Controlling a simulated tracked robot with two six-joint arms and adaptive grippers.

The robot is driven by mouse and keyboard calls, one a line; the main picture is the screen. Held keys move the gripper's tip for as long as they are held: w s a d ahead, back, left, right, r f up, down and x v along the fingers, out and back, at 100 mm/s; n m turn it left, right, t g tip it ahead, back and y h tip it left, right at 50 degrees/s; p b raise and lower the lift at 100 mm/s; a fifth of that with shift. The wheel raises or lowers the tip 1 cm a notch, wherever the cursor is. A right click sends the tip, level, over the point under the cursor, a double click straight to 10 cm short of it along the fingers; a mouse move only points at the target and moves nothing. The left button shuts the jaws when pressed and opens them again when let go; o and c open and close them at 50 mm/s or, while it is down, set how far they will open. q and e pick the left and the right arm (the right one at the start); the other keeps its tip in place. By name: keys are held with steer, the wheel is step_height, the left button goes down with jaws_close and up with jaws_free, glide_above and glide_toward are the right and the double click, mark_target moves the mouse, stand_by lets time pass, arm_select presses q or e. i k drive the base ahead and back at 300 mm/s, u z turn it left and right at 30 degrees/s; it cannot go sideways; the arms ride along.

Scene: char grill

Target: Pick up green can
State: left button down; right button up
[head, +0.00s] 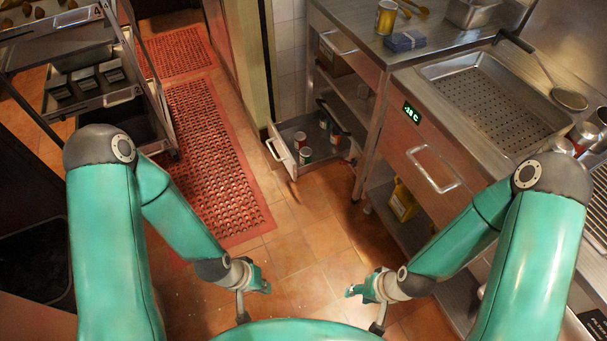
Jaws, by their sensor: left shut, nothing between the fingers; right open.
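A small green can (305,156) stands in a low pulled-out drawer (288,158), near the drawer's front panel. A red can (300,141) stands right behind it, and other cans (336,137) stand further to the right in the same drawer. My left gripper (256,302) is low in the middle foreground, shut and empty, well apart from the drawer. My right gripper (363,309) is to the right of it, open and empty, also apart from the cans. The lower part of the green can is partly hard to make out.
A steel counter (400,58) with closed drawers and a perforated tray stands at the right. A yellow can (386,17) stands on the counter. A rack of trays (100,98) stands at the left beside red floor mats (205,150). Tiled floor (296,215) before the drawer is clear.

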mark_target(305, 153)
steer(key=u, duration=0.35)
steer(key=i, duration=0.4)
steer(key=u, duration=0.7)
steer(key=i, duration=1.25)
steer(key=z, duration=0.45)
steer(key=i, duration=0.85)
steer(key=z, duration=0.65)
steer(key=k, duration=0.5)
steer(key=z, duration=0.3)
steer(key=i, duration=0.5)
steer(key=u, duration=0.05)
